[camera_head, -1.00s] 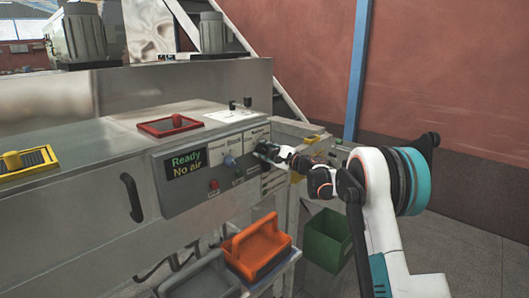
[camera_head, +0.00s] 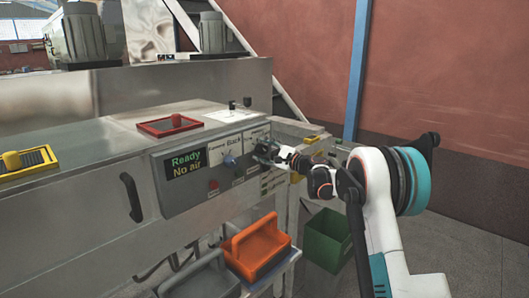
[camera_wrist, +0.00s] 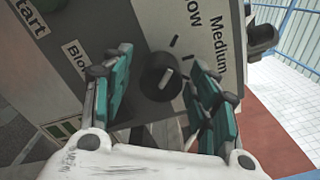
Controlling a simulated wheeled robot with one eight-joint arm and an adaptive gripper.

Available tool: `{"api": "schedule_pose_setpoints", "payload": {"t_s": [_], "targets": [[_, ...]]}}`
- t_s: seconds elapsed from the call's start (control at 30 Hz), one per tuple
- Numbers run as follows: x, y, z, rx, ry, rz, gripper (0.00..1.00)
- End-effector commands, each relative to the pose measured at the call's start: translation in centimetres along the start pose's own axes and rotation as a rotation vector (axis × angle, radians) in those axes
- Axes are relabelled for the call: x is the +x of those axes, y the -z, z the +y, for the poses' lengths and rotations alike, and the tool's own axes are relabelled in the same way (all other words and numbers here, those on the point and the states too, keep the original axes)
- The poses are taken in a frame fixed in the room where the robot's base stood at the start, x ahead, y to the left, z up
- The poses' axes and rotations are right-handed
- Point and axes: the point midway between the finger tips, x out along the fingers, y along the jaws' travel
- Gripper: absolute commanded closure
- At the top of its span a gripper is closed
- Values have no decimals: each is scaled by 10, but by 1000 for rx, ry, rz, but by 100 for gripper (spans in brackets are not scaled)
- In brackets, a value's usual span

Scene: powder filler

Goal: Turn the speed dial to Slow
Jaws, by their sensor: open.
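The speed dial (camera_wrist: 160,83) is a round black knob with a white pointer mark, on the grey control panel (camera_wrist: 120,25). In the wrist view it sits between the two teal-padded fingers of my gripper (camera_wrist: 162,92), which are open and appear apart from it. The pointer tilts toward the upper right in this view. A sign beside the dial reads "Medium" (camera_wrist: 220,48) and a partly cut-off "ow" (camera_wrist: 190,14). In the head view my gripper (camera_head: 262,151) is at the panel's right end and hides the dial.
A red button (camera_head: 213,185) is below. An orange bin (camera_head: 258,243) and a green bin (camera_head: 327,240) stand beneath. A black knob (camera_wrist: 262,38) is at the panel's edge.

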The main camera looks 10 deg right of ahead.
Motion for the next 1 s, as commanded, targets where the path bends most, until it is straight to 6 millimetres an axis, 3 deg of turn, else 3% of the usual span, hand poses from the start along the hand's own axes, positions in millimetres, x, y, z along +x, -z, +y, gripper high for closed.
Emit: {"api": "schedule_pose_setpoints", "payload": {"t_s": [0.17, 0.6, 0.8, 1.0], "targets": [[-16, 1, 0, 0, 1, 1, 46], [-99, 1, -1, 0, 1, 3, 46], [-117, 1, 0, 0, 1, 2, 46], [-120, 1, 0, 0, 0, 1, 46]]}}
